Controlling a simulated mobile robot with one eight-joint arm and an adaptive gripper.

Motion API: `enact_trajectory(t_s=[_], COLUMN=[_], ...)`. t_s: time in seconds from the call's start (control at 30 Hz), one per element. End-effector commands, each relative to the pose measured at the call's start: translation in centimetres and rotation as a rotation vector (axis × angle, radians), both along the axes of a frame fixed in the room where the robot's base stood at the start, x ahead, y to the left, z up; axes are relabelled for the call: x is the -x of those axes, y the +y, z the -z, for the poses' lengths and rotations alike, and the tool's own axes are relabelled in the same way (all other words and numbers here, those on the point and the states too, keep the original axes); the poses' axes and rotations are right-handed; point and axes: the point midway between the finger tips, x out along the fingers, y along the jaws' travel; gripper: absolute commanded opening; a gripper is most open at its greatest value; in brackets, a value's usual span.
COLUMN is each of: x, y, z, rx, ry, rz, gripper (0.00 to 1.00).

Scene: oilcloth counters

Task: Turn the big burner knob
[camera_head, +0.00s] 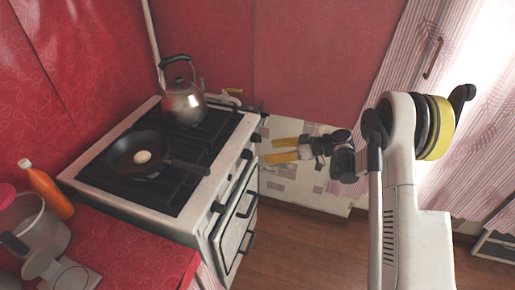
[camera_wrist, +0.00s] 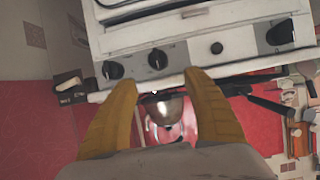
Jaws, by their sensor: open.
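The white stove (camera_head: 215,150) stands left of my gripper (camera_head: 268,150) in the head view. Its front panel carries several black knobs. The largest-looking knob (camera_wrist: 280,33) is at the right end of the panel in the wrist view; in the head view it appears to be the nearest knob (camera_head: 218,207). My gripper (camera_wrist: 160,77) has two yellow fingers, spread apart with nothing between them. It points at the stove front. A smaller knob (camera_wrist: 157,60) lies just beyond the gap between the fingertips, and the big knob is well to their right. Contact with the panel cannot be told.
A kettle (camera_head: 183,102) and a frying pan (camera_head: 138,152) with a white round thing in it stand on the stove top. The pan's handle points toward the front edge. Oven handles (camera_head: 248,205) stick out below the panel. A red counter (camera_head: 130,255) adjoins the stove. The floor in front looks clear.

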Motion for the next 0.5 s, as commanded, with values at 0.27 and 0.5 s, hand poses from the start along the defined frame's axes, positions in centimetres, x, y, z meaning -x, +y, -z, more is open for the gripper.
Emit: enact_trajectory(t_s=[0.27,0.5], x=[-0.6,-2.0], y=[1.4,5.5], z=[2.0,4.0], rx=[-0.022,-0.02], ry=[-0.04,-0.038], rz=[-0.028,-0.027], gripper=[0.59,0.59])
